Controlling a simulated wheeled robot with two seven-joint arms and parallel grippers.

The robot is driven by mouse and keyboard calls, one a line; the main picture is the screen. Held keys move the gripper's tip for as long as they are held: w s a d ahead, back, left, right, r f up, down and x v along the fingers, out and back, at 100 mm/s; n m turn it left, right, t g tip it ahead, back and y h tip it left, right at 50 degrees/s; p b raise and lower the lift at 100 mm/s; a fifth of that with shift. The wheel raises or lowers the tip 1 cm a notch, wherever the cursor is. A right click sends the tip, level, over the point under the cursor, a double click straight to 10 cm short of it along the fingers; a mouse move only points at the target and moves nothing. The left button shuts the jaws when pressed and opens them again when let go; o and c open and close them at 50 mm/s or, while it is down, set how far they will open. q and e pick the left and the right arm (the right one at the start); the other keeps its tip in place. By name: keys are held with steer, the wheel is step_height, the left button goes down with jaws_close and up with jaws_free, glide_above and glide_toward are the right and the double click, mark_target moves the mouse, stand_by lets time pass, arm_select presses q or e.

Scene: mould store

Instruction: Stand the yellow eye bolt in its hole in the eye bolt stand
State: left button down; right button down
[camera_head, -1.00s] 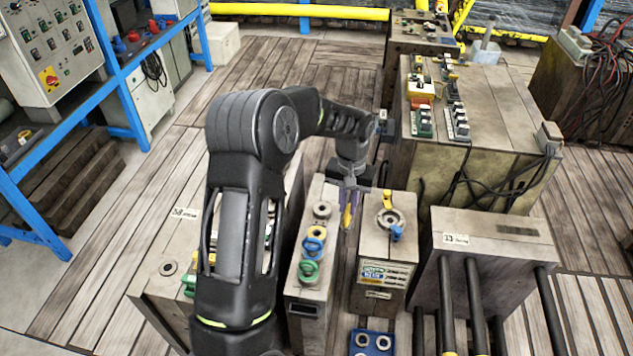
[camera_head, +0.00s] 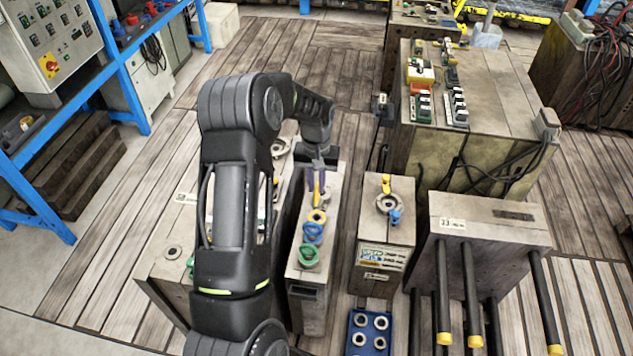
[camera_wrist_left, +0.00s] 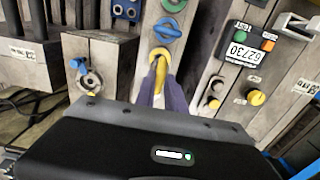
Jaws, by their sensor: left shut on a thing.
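My left gripper (camera_head: 317,182) has purple fingers shut on the yellow eye bolt (camera_head: 317,194). In the left wrist view, the bolt (camera_wrist_left: 159,74) shows between the fingers (camera_wrist_left: 161,90). It is over the narrow eye bolt stand (camera_head: 302,273), by a yellow ring (camera_head: 317,216) around a hole. In the left wrist view, this yellow ring (camera_wrist_left: 162,53) lies just past the bolt; I cannot tell whether the bolt's tip touches it. The blue eye bolt (camera_head: 312,232) and green eye bolt (camera_head: 309,255) stand in the same row. My right gripper is not in view.
Right of the stand is a block (camera_head: 386,232) with a round fitting and a yellow and a blue part. A blue tray (camera_head: 370,333) with rings is in front. A block with black rods (camera_head: 490,240) stands further right. A gap separates the stand from the block.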

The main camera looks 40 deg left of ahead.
mark_target(317, 200)
arm_select(q)
steer(key=shift+f+b, duration=0.9)
steer(key=shift+f, duration=1)
steer(key=shift+f+b, duration=0.55)
steer(key=shift+b, duration=0.1)
steer(key=shift+f+b, duration=0.4)
steer(key=shift+f+b, duration=0.45)
steer(key=shift+f, duration=0.05)
stand_by(1.0)
steer(key=c, duration=1.3)
jaws_free()
steer(key=shift+s, duration=0.1)
